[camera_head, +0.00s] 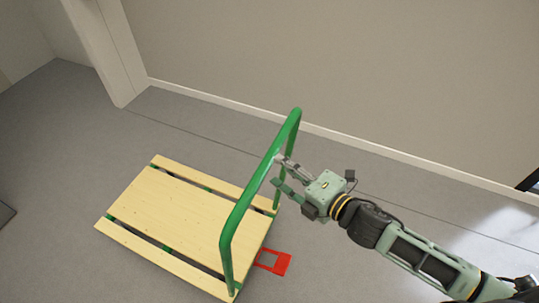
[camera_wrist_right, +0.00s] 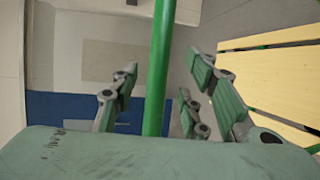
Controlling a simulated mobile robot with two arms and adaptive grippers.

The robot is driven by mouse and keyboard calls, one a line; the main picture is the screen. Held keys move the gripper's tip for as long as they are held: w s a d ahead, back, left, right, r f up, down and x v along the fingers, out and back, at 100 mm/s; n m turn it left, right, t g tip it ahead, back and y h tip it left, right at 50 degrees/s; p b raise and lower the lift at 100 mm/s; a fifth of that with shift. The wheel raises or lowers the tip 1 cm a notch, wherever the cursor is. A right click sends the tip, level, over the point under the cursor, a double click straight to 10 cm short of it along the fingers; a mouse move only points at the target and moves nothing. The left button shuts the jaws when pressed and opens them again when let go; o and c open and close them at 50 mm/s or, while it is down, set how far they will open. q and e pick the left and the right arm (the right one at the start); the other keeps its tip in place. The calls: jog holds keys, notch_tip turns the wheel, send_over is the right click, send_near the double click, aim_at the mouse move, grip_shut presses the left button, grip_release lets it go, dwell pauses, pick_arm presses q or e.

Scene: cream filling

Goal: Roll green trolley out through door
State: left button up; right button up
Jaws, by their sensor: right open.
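The green trolley has a wooden slat deck (camera_head: 180,215) and an upright green handle (camera_head: 250,187) at its right end. My right gripper (camera_head: 281,171) is at the upper far part of the handle, with its fingers open beside the tube. In the right wrist view the green handle tube (camera_wrist_right: 159,70) runs between the open fingers of my right gripper (camera_wrist_right: 165,95), and the deck (camera_wrist_right: 270,62) lies to the right. I cannot tell whether a finger touches the tube. My left gripper is not in view. No door leaf shows clearly.
A red bracket (camera_head: 275,261) sticks out at floor level by the trolley's handle end. A beige wall (camera_head: 330,70) with a white skirting runs behind the trolley. A pale wall corner or frame (camera_head: 107,50) stands at upper left.

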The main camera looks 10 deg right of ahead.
aim_at(269, 159)
jog(key=p+x, duration=0.1)
jog(key=x, duration=0.5)
jog(key=shift+w+a+f, duration=0.1)
jog(key=shift+w, duration=0.1)
grip_shut()
dwell(0.4)
